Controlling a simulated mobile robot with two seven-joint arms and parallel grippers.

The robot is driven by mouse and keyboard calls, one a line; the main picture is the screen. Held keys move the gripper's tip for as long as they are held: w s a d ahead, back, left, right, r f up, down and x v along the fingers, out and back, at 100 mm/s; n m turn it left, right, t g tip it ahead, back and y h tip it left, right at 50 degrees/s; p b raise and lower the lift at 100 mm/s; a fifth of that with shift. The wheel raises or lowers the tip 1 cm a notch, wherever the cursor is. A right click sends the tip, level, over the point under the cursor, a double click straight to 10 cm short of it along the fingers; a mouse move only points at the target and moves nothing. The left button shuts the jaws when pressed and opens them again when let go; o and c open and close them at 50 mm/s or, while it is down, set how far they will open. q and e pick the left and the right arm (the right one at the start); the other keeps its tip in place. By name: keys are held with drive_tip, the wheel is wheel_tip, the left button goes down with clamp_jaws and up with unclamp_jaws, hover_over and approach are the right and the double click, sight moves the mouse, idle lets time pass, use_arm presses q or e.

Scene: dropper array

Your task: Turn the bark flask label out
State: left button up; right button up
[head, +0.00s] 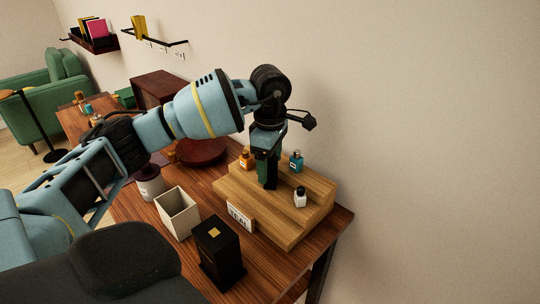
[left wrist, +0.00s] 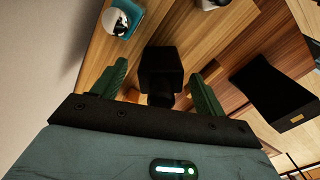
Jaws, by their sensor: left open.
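A dark, nearly black flask (left wrist: 160,68), which I take to be the bark flask, stands between the fingers of my left gripper in the left wrist view. My left gripper (left wrist: 158,78) is open, with one green finger on each side of the flask and gaps between. In the head view the left gripper (head: 268,180) points down over the stepped wooden stand (head: 302,212). There the fingers mostly hide the dark flask. No label shows on it. My right gripper is not in view.
An amber flask (head: 247,160), a teal flask (head: 296,161) and a white flask (head: 300,198) stand close by on the stand. A lettered sign (head: 240,217) is at its front. A black box (head: 220,253) and an open cream box (head: 178,213) stand in front. The wall is close behind.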

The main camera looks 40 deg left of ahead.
use_arm(q)
drive_tip(key=c, duration=1.3)
drive_tip(key=n+p, duration=0.1)
drive_tip(key=n, duration=0.1)
drive_tip(key=n+p, duration=0.1)
drive_tip(key=n, duration=0.1)
drive_tip(key=shift+s+d+r, duration=0.1)
drive_tip(key=shift+r, duration=0.2)
drive_tip(key=n+p, duration=0.2)
drive_tip(key=n, duration=0.2)
drive_tip(key=shift+p, duration=0.3)
drive_tip(key=n+p, duration=0.2)
drive_tip(key=n, duration=0.2)
drive_tip(key=shift+d+r, duration=0.1)
drive_tip(key=shift+d, duration=0.05)
drive_tip(key=shift+n, duration=0.5)
drive_tip(key=shift+f, duration=0.2)
drive_tip(key=shift+s+f, duration=0.1)
drive_tip(key=shift+f, duration=0.05)
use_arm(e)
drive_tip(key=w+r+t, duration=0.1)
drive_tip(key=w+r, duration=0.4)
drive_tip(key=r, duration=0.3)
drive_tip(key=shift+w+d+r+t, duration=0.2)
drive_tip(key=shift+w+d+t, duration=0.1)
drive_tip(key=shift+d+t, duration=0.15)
